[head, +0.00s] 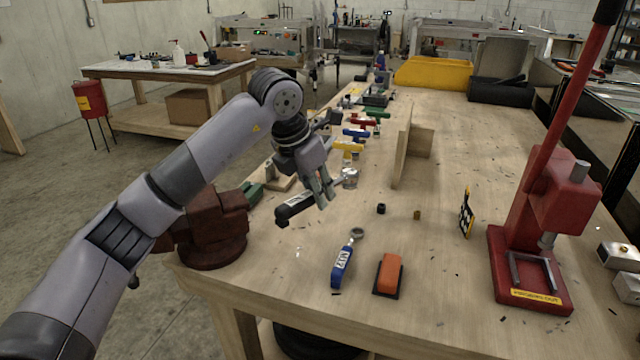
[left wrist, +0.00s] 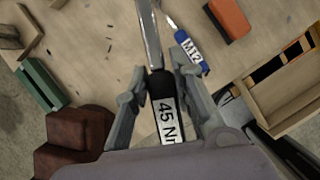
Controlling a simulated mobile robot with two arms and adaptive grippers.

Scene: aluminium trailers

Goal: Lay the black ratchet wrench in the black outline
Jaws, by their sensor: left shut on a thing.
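The black ratchet wrench (head: 297,207) is held above the left part of the workbench, its bright metal end towards the right. My left gripper (head: 322,190) is shut on it. In the left wrist view its black handle with a white label reading "45 N" (left wrist: 165,115) lies between the fingers of my left gripper (left wrist: 158,95), and the metal shaft points up the picture. I cannot make out a black outline on the bench in either view. My right gripper is not in view.
A blue M12 wrench (head: 342,265) and an orange-topped block (head: 389,272) lie near the front edge. A brown vise (head: 212,235) stands left, a red press (head: 530,265) right. A wooden bracket (head: 402,148) stands behind. Coloured tools line the far left edge. The bench middle is mostly clear.

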